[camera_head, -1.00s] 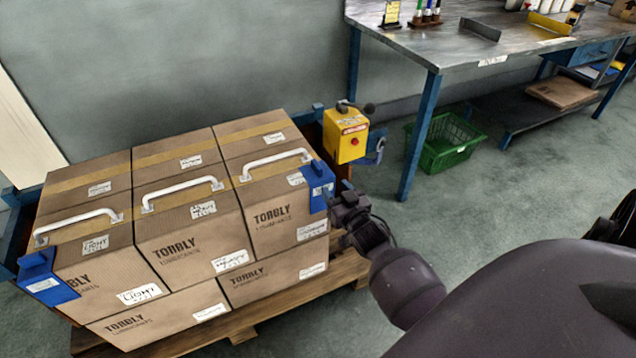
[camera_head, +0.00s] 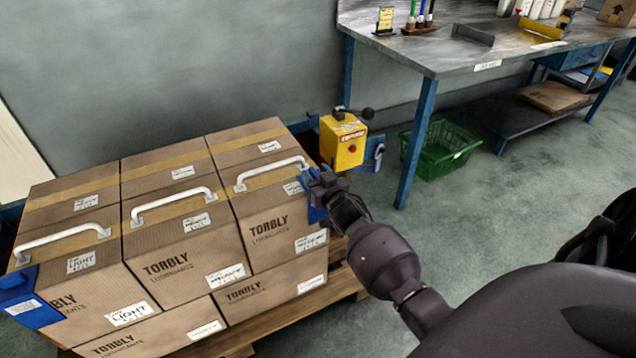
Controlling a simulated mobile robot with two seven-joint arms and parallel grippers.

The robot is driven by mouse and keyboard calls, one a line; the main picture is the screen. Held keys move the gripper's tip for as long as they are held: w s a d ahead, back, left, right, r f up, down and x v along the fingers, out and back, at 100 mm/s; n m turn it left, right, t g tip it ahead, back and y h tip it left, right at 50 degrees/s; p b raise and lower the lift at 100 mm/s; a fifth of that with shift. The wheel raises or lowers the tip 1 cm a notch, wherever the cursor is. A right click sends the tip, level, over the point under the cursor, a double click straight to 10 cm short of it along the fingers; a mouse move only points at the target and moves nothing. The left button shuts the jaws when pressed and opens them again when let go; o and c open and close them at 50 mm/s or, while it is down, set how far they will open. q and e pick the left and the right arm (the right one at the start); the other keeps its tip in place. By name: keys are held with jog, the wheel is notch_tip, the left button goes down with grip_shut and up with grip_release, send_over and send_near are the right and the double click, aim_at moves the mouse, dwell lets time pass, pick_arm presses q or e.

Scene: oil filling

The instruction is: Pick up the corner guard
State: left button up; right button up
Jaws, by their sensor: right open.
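A blue corner guard (camera_head: 311,212) sits on the near right edge of the stacked cartons, partly hidden behind my right gripper (camera_head: 318,180). The right gripper is open at the upper part of this guard; whether its fingers touch the guard I cannot tell. A second blue corner guard (camera_head: 33,302) sits on the left front corner of the stack, at the left edge of the view. My left gripper is not in view.
Brown cartons (camera_head: 176,253) with white handles stand on a wooden pallet (camera_head: 338,278). A yellow control box (camera_head: 342,142) with a lever stands behind them. A green basket (camera_head: 440,150) lies under a metal workbench (camera_head: 470,58). The floor right of the pallet is clear.

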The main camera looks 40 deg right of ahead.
jog(key=shift+w+d+r, duration=0.1)
jog(key=shift+w+d, duration=0.05)
jog(key=shift+w, duration=0.25)
grip_shut()
